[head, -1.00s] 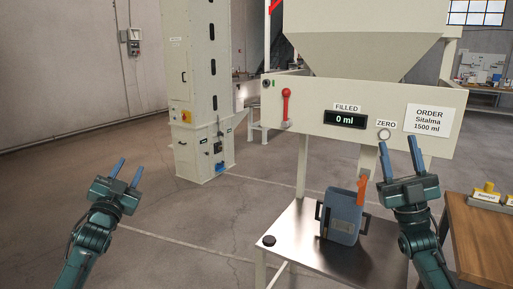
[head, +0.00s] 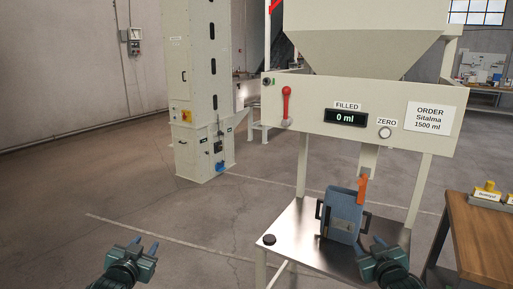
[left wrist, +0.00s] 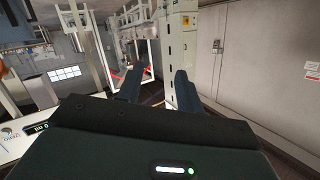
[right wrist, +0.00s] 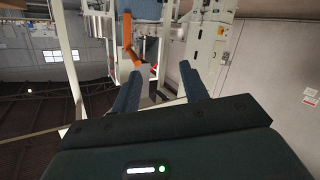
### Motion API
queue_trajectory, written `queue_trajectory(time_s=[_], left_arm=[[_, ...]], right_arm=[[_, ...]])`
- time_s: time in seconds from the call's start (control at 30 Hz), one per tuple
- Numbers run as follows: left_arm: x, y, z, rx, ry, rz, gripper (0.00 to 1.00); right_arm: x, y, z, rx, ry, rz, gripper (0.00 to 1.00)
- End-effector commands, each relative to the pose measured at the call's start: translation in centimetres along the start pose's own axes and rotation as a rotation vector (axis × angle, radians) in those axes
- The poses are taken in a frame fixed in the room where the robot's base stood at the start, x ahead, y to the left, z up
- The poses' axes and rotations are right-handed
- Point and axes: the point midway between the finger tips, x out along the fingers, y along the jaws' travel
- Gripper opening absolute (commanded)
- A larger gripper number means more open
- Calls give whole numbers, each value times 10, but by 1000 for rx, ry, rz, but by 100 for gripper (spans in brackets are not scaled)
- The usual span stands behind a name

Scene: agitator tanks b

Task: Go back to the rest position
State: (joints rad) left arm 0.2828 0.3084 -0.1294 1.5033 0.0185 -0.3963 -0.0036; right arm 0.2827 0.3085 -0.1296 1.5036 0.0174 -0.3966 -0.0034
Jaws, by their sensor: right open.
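My left gripper (head: 143,244) is low at the left of the head view, over bare floor, with its blue fingers apart and nothing between them. In the left wrist view its fingers (left wrist: 157,82) are also spread and empty. My right gripper (head: 371,244) is low in front of the steel table, just right of the blue container. In the right wrist view its fingers (right wrist: 161,82) are spread and empty. The blue container (head: 344,212) stands upright on the table under the orange-tipped spout (head: 362,190).
The filling station panel (head: 290,125) reads 0 ml, with an order card (head: 431,117) for Sitalma 1500 ml. The steel table (head: 292,246) is close ahead. A wooden table (head: 483,240) stands at the right. A tall cabinet (head: 193,90) stands behind. Floor at the left is free.

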Motion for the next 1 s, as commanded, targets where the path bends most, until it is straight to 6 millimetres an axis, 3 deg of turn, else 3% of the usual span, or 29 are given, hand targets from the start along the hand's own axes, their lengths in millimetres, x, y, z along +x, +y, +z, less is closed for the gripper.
queue_trajectory(time_s=[0.03, 0.17, 0.3, 0.5, 0.6, 0.73, 1.0], left_arm=[[-15, 22, 22, -6, -27, 34, 36], [-64, 77, 73, -31, -93, 120, 36], [-139, 136, 122, -84, -179, 219, 36], [-242, 192, 156, -175, -288, 316, 36], [-274, 205, 161, -209, -324, 340, 36], [-295, 212, 162, -231, -346, 354, 36], [-298, 213, 163, -234, -351, 356, 36]], right_arm=[[-15, -22, 22, 6, -27, -33, 44], [-64, -77, 73, 32, -93, -121, 44], [-139, -136, 122, 84, -179, -220, 44], [-242, -192, 156, 176, -288, -317, 44], [-274, -205, 160, 210, -324, -340, 44], [-295, -212, 162, 231, -346, -354, 44], [-298, -213, 162, 235, -351, -356, 44]])
